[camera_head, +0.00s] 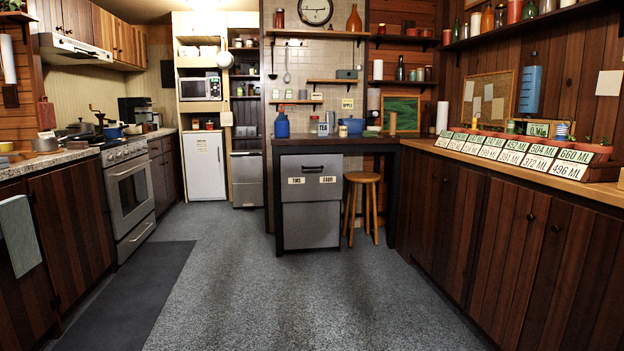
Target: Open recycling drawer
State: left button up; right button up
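The recycling drawer (311,190) is a grey front under the dark counter in the middle of the head view. It bears two white labels, which seem to read TINS (297,181) and CARD (326,180), and a dark handle (313,168) near its top. The drawer looks shut. A second grey front (311,226) is directly below it. Neither of my grippers is in view.
A wooden stool (362,178) stands just right of the drawer. The grey floor (290,300) in front is clear, with a dark mat (130,300) at left. Dark wooden cabinets (500,250) line the right; an oven (130,195) stands left.

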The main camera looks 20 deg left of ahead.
aim_at(304, 177)
jog(key=i+u, duration=0.4)
jog(key=i, duration=4.8)
